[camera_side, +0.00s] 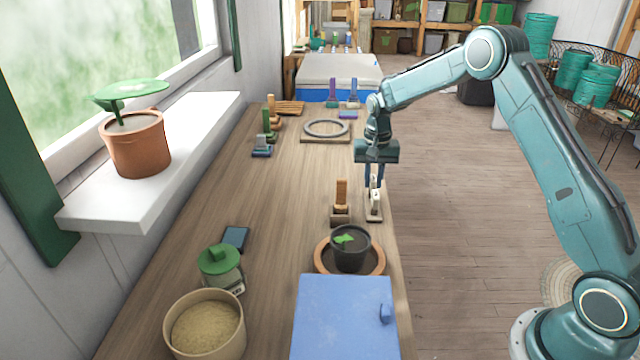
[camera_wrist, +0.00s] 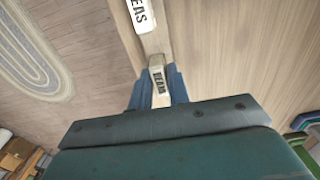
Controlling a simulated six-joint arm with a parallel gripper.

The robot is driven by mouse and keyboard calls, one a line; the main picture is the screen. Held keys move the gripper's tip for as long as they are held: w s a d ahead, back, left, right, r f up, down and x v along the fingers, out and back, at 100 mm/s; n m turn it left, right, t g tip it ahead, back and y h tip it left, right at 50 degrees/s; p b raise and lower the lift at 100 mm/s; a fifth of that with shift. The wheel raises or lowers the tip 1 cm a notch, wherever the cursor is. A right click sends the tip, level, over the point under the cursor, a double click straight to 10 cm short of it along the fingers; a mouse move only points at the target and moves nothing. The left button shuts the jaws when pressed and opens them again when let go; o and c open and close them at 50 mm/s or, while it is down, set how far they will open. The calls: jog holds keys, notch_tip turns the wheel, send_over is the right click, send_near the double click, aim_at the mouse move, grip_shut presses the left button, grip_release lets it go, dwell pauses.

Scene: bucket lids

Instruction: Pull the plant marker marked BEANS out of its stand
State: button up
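My gripper (camera_side: 374,186) points down over a pale marker (camera_side: 376,197) in a small stand (camera_side: 374,216) at the table's right edge. The marker's lower end is hidden in the side view.
An orange-brown block in a stand (camera_side: 341,195) is just left of the marker's stand. A black pot on a terracotta saucer (camera_side: 320,262) and a blue box (camera_side: 343,318) are nearer the camera. A grey ring (camera_side: 326,121) lies farther back. The table's middle is clear.

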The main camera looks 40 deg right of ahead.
grip_shut()
jog(key=shift+r, duration=0.25)
jog(key=shift+r, duration=1.95)
jog(key=shift+r, duration=0.1)
